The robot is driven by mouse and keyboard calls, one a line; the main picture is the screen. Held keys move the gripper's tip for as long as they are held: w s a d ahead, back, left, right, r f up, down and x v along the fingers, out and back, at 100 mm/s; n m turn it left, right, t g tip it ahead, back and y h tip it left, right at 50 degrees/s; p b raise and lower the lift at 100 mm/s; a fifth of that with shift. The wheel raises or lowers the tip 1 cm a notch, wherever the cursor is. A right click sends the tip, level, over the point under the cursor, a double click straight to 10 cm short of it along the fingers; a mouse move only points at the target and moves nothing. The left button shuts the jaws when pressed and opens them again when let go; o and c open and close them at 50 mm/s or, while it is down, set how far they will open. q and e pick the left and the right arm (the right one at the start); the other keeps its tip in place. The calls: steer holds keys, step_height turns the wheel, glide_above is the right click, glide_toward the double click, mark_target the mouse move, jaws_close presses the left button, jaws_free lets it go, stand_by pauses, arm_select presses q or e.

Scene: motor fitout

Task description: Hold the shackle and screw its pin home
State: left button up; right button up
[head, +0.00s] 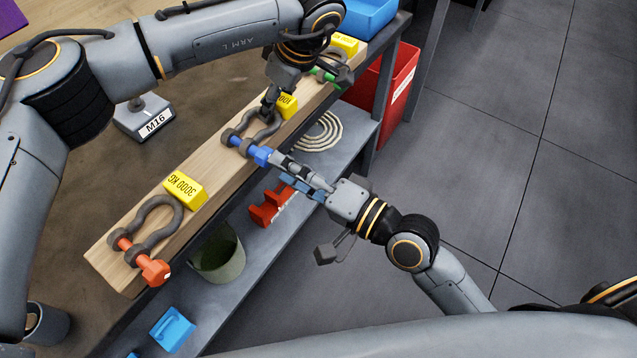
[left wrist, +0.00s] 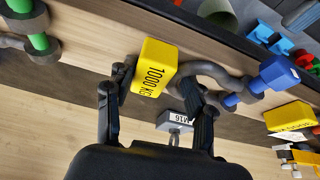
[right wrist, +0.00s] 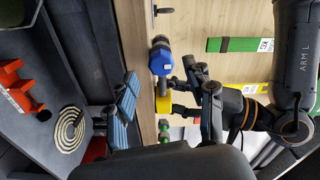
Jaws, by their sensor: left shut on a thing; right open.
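The dark grey shackle (head: 265,128) lies on the wooden plank, with a blue pin (head: 262,156) through its ends. The pin's head points toward the plank's near edge, and shows in the left wrist view (left wrist: 278,73). My right gripper (head: 283,169) is open and empty just off the blue head. In the right wrist view the head (right wrist: 161,60) lies beyond its fingertips.
An orange-pinned shackle (head: 160,222) and yellow 3000 KG block (head: 184,187) are on the plank (head: 112,255). A green-pinned shackle (left wrist: 38,42) lies at the other end. The lower shelf holds a bucket (head: 218,257), a coiled rope (head: 320,132) and red parts (head: 268,210).

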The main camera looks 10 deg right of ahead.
arm_select(q)
steer(key=shift+s, duration=0.1)
arm_select(e)
steer(key=v, duration=0.7)
steer(key=shift+s+d, duration=0.2)
steer(key=shift+s, duration=0.05)
steer(key=shift+r, duration=0.1)
arm_select(q)
steer(key=o, duration=1.4)
steer(key=shift+c, duration=0.2)
steer(key=shift+r, duration=0.1)
steer(key=v, duration=1.2)
